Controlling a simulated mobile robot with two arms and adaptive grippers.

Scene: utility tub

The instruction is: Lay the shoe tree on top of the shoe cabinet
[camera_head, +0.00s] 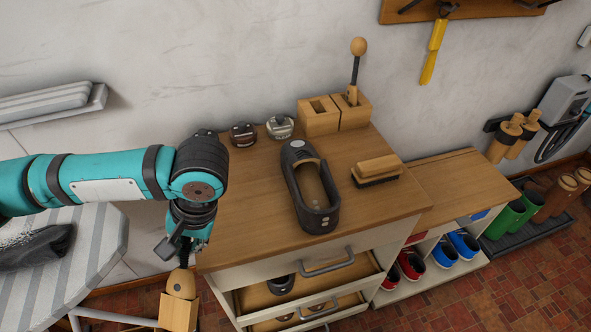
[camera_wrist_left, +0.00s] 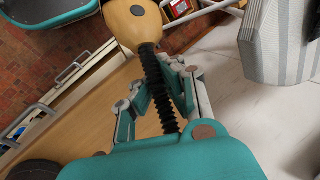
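The shoe tree (camera_head: 178,284) has a pale wooden block and knob, and hangs below my left gripper (camera_head: 182,245) left of the drawer unit. In the left wrist view the fingers of my left gripper (camera_wrist_left: 165,100) close around the shoe tree's black ribbed stem, with its wooden knob (camera_wrist_left: 133,22) beyond them. A low cabinet with shoes in its openings, which looks like the shoe cabinet (camera_head: 458,178), stands right of the drawer unit. Its wooden top is bare. My right gripper is not in view.
A striped ironing board (camera_head: 75,255) stands at left.

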